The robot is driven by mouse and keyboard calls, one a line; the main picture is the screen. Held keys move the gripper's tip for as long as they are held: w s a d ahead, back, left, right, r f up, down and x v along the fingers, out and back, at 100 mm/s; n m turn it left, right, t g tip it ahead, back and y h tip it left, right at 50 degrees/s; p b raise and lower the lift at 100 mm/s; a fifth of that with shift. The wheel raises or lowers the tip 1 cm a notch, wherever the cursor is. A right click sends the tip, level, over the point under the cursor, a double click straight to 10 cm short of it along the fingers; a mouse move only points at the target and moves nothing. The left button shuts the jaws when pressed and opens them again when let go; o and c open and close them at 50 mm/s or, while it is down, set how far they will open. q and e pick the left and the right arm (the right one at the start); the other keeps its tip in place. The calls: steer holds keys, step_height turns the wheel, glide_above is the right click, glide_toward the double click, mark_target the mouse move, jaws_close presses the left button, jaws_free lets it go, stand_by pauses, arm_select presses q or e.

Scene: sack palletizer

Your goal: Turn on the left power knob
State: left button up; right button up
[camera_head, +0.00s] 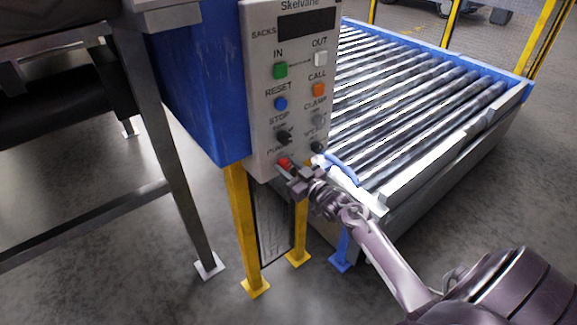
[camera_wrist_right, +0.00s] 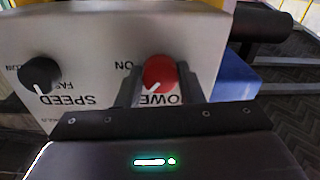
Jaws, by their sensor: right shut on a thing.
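The red power knob (camera_head: 285,163) is at the bottom left of the white control panel (camera_head: 262,130). In the right wrist view, which shows the panel upside down, the red knob (camera_wrist_right: 160,70) sits between my two dark fingers, with part of the word POWER and the word ON beside it. Its white pointer line slants toward the lower left of that view. My right gripper (camera_head: 291,173) is shut on the knob, with a finger on each side. The fingers hide part of the lettering. My left gripper is not in view.
A black speed knob (camera_wrist_right: 39,75) is beside the power knob. Above are a black stop knob (camera_head: 283,137) and several coloured buttons, including a blue reset button (camera_head: 280,103). A roller conveyor (camera_head: 410,100) stands right of the panel. Yellow legs (camera_head: 241,225) stand below it.

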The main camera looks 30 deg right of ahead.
steer(key=m+p, duration=0.1)
steer(key=m, duration=0.5)
steer(key=shift+m+h+p, duration=0.3)
steer(key=shift+m+p, duration=0.6)
steer(key=shift+m, duration=1.5)
steer(key=o, duration=1)
steer(key=shift+c, duration=0.2)
